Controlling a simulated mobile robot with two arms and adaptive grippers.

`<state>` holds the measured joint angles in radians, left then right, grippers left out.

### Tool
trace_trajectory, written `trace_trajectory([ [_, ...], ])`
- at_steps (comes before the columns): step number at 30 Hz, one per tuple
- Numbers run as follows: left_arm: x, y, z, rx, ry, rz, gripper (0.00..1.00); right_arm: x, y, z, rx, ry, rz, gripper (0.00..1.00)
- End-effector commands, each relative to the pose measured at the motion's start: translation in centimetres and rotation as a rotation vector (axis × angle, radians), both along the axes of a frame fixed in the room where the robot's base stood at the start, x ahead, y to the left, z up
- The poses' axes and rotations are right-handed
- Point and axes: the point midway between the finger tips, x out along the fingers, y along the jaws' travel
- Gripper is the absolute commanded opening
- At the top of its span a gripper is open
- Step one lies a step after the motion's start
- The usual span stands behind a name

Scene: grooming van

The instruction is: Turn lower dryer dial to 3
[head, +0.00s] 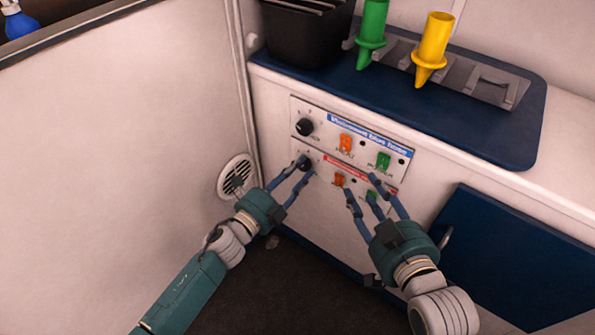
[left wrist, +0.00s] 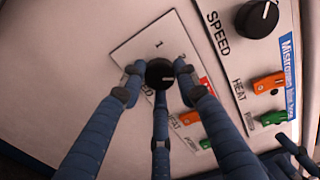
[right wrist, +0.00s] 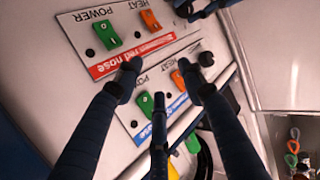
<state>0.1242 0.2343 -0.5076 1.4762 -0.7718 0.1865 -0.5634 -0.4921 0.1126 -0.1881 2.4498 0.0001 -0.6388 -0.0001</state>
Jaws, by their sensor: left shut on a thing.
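The lower dryer dial (head: 306,163) is a small black knob at the left end of the lower white panel with a red label. In the left wrist view the dial (left wrist: 159,73) sits between my fingertips, with a 1 above it and a 2 partly hidden; its pointer is not clear. My left gripper (head: 304,169) is shut on this dial. My right gripper (head: 361,184) is open and empty in front of the lower panel's switches; it also shows in the right wrist view (right wrist: 158,75).
The upper panel with a blue label has its own black dial (head: 305,127), an orange switch (head: 345,144) and a green switch (head: 383,161). The lower panel has an orange switch (head: 339,180) and a green switch. A round vent (head: 236,176) is left; a blue door (head: 510,262) is right.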

Motion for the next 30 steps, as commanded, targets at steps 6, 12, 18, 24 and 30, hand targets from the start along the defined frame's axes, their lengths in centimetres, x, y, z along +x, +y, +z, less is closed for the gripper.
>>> trace_trajectory([
  [6, -0.1, 0.0, -0.3, 0.161, -0.114, -0.001, 0.05, 0.9, 0.6, 2.8, 0.033, -0.130, 0.008, 0.40],
  [12, -0.1, 0.0, -0.3, 0.280, -0.200, -0.001, 0.05, 1.2, 1.1, 5.4, 0.060, -0.240, 0.016, 0.40],
  [18, -0.1, 0.0, -0.3, 0.363, -0.260, -0.001, 0.05, 1.3, 1.3, 7.3, 0.082, -0.321, 0.021, 0.40],
  [24, -0.1, 0.0, -0.2, 0.406, -0.291, -0.001, 0.05, 1.2, 1.4, 8.4, 0.092, -0.362, 0.023, 0.40],
  [30, -0.1, 0.0, -0.2, 0.421, -0.302, -0.002, 0.05, 1.2, 1.5, 8.7, 0.096, -0.377, 0.024, 0.40],
])
